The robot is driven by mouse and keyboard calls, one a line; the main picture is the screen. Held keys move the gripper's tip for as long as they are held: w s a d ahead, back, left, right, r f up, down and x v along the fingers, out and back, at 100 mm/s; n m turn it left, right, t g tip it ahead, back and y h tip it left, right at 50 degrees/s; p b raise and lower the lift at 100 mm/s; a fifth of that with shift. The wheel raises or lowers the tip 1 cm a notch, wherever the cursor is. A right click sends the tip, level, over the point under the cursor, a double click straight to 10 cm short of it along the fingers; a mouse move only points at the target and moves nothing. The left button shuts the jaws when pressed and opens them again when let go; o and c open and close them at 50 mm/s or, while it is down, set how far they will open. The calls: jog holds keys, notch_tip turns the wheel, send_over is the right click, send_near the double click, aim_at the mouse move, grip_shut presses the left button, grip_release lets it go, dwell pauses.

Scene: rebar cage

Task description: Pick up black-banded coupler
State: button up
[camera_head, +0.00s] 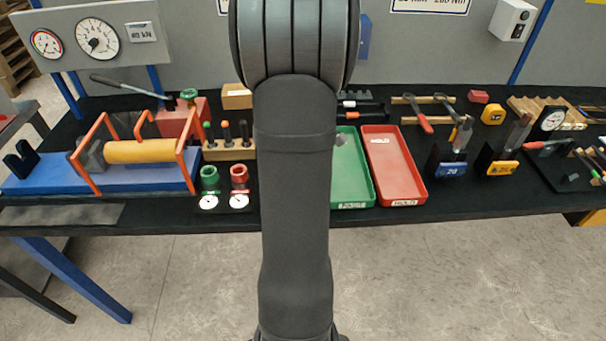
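My own dark arm stands upright through the middle of the view and covers part of the bench. My gripper is not visible in this view. I cannot pick out a black-banded coupler for certain. Two dark bar-like pieces with light and orange ends (350,108) lie just right of my arm, partly hidden by it. A green tray (350,204) is also partly hidden by my arm. A red tray (408,202) beside it looks empty.
A blue-based rig with orange frames and a yellow cylinder (138,151) fills the left. A wooden block (215,153) holds several upright tools. Green (209,177) and red (239,177) fittings stand in front. Hammers (417,114), clamps and a dial gauge (552,119) crowd the right.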

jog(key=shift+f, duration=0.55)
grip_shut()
